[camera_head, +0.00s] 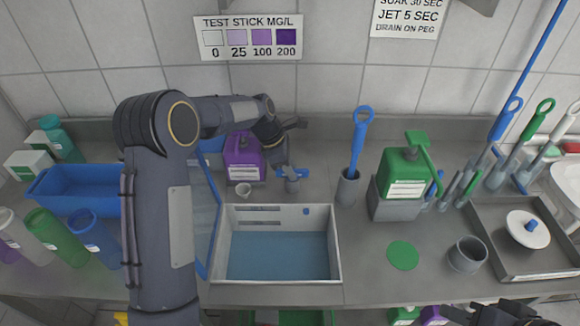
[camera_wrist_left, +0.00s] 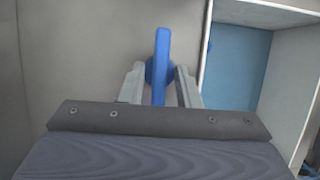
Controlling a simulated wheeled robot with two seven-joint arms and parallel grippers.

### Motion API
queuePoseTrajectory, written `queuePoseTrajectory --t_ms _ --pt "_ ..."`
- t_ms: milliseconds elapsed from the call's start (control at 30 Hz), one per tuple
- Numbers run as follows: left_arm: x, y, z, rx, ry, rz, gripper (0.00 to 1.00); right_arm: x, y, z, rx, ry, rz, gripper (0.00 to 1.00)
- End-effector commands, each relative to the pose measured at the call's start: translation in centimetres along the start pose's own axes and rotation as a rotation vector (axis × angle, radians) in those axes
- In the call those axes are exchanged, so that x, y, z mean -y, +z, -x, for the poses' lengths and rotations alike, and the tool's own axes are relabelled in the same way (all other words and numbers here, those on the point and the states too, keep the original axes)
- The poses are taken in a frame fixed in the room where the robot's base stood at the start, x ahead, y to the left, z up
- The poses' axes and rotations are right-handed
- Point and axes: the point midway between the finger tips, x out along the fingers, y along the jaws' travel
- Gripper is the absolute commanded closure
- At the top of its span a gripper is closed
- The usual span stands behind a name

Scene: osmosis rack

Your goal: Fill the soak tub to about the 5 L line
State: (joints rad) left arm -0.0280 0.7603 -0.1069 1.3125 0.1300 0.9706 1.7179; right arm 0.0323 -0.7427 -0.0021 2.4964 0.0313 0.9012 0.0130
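The soak tub (camera_head: 336,262) is a pale rectangular basin set into the counter, with slots and a small blue dot on its back wall. Its inside shows a flat blue surface; I cannot tell the water level, and no level line is readable. It also shows at the right of the left wrist view (camera_wrist_left: 202,75). My left gripper (camera_head: 291,176) is behind the tub. In the left wrist view its open fingers (camera_wrist_left: 160,85) stand on either side of a blue lever (camera_wrist_left: 162,48), with gaps visible. My right gripper (camera_head: 508,314) is dark and partly cut off at the bottom right.
A blue tray (camera_head: 75,190) and bottles are at left. A green jug (camera_head: 402,172), a blue-handled brush (camera_head: 360,135), a green disc (camera_head: 403,255) and a grey cup (camera_head: 467,254) are at right.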

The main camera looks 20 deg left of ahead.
Motion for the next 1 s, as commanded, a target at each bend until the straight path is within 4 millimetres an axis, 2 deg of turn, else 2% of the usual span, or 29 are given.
queuePoseTrajectory --t_ms 167,433,767,800,867,1000 --pt "-0.1 0.1 0.3 -0.001 -0.033 -0.076 0.93 0.4 -0.4 0.8 0.0 0.0 0.0 0.66" --pt "-0.3 0.2 0.2 0.0 -0.147 -0.354 0.93 1.0 -1.1 2.1 0.0 0.0 0.0 0.66" --pt "-0.3 0.1 0.1 0.001 -0.161 -0.395 0.93 0.9 -1.1 2.1 0.0 0.0 0.0 0.66" --pt "-0.3 0.1 0.1 0.001 -0.161 -0.394 0.69 0.9 -1.1 2.1 0.0 0.0 0.0 0.66" --pt "-0.3 0.1 0.1 0.001 -0.161 -0.394 0.64 0.9 -1.1 2.1 0.0 0.0 0.0 0.66" --pt "-0.3 0.1 0.1 0.0 -0.161 -0.393 0.64 0.9 -1.1 2.1 0.0 0.0 0.0 0.66"
